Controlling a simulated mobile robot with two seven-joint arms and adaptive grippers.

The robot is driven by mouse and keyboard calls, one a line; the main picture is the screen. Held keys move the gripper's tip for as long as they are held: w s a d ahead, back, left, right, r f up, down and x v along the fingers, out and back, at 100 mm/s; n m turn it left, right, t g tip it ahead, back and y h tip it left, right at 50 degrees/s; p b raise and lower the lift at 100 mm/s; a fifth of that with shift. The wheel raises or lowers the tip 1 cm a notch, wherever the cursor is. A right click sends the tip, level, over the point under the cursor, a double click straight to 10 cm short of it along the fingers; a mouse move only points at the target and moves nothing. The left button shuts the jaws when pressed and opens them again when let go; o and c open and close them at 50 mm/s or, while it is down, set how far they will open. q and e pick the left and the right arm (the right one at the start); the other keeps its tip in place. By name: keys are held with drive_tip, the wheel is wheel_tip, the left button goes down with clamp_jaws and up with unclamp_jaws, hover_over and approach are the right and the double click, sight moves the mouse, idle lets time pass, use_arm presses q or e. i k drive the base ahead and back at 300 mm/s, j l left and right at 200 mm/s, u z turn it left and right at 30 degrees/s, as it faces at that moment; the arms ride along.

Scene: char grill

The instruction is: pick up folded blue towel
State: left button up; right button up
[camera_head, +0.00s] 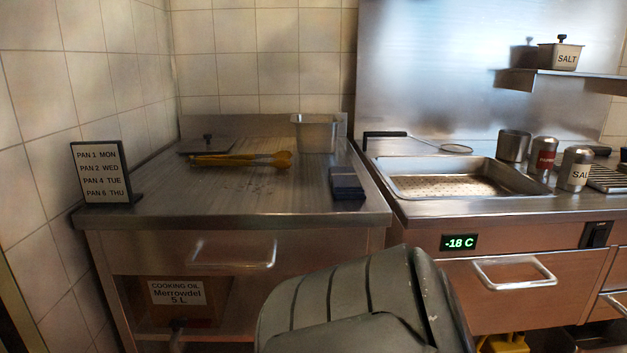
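The folded blue towel (346,183) is a small, dark navy stack. It lies flat near the right edge of the left steel counter (250,205). It is below and right of a steel pan at the back, and nothing covers it. Neither of my grippers shows in the head view.
Yellow-handled tongs (240,160), a dark lid (208,147) and a steel pan (317,133) are on the same counter. A pan schedule sign (102,172) stands at its left edge. The counter front is mostly clear.

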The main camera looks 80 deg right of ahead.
sight(345, 183)
drive_tip(key=l+z, duration=0.1)
drive_tip(key=z, duration=2.6)
drive_tip(key=l, duration=0.1)
